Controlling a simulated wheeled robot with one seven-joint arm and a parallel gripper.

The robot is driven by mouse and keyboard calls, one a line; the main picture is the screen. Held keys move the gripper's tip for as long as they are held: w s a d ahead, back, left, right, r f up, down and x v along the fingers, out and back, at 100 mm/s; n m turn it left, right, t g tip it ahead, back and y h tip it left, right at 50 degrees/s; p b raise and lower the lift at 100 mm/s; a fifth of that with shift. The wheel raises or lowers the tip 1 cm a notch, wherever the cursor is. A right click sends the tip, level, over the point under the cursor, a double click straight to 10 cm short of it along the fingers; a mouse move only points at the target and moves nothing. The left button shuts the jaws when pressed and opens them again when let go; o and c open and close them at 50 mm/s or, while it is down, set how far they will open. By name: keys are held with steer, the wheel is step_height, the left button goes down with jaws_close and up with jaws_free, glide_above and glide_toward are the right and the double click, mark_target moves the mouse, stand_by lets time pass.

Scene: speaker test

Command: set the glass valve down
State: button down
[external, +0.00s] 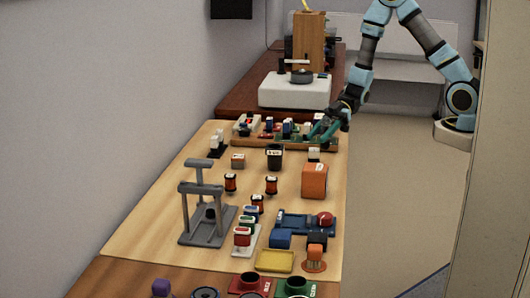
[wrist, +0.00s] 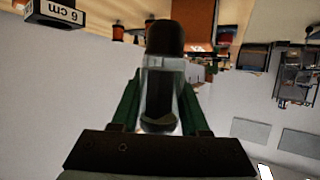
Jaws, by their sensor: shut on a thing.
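In the wrist view, a clear glass valve (wrist: 156,76) with a dark inside and a rounded black end sits between the green fingers of my gripper (wrist: 160,90). The fingers are shut on it, one on each side. In the external view my gripper (external: 325,127) is at the far right part of the light wooden table (external: 150,215), over or beside the right end of a wooden rack (external: 318,145) with several small upright parts. The valve cannot be made out there, and I cannot tell its height above the table.
An orange block (external: 314,181), a black cup (external: 274,157) and several small orange-and-black spools (external: 271,186) stand nearby. A grey stand (external: 207,215) is at left. A white turntable (external: 293,92) sits behind. Bare wood shows left of centre.

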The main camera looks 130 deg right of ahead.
step_height(320, 180, up, 6)
steer(key=w+d+f+b, duration=0.3)
steer(key=w+d+b, duration=0.7)
steer(key=w, duration=0.2)
steer(key=w+d+r+h+b, duration=0.1)
steer(key=w+d+b, duration=0.2)
steer(key=w+b, duration=0.3)
steer(key=w+d+r+b, duration=0.2)
steer(key=w+b, duration=0.1)
steer(key=w, duration=0.4)
steer(key=shift+m, duration=0.4)
step_height(320, 180, down, 15)
steer(key=b, duration=0.2)
steer(key=shift+r+b, duration=0.1)
steer(key=shift+b, duration=0.2)
steer(key=shift+c, duration=2.1)
jaws_free()
